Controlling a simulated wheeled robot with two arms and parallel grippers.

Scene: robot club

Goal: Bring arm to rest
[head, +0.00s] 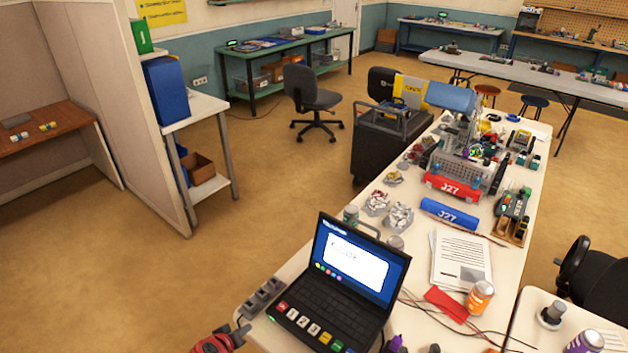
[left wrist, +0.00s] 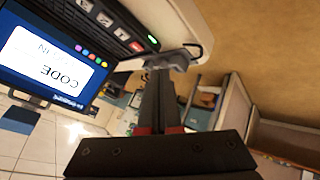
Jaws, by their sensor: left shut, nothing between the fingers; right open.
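My left gripper (head: 243,331) shows at the bottom of the head view, red with dark fingers, beside the front left corner of the table. In the left wrist view its two dark fingers (left wrist: 160,72) are together with nothing between them. Their tips are near a grey power strip (left wrist: 172,58) at the table edge; I cannot tell whether they touch it. My right gripper is not in view.
An open laptop (head: 340,285) stands on the table (head: 260,335), right of the gripper, with the power strip (head: 262,297) beside it. Robot parts, papers and an orange can (head: 480,297) lie further along. The floor (head: 130,285) to the left is clear.

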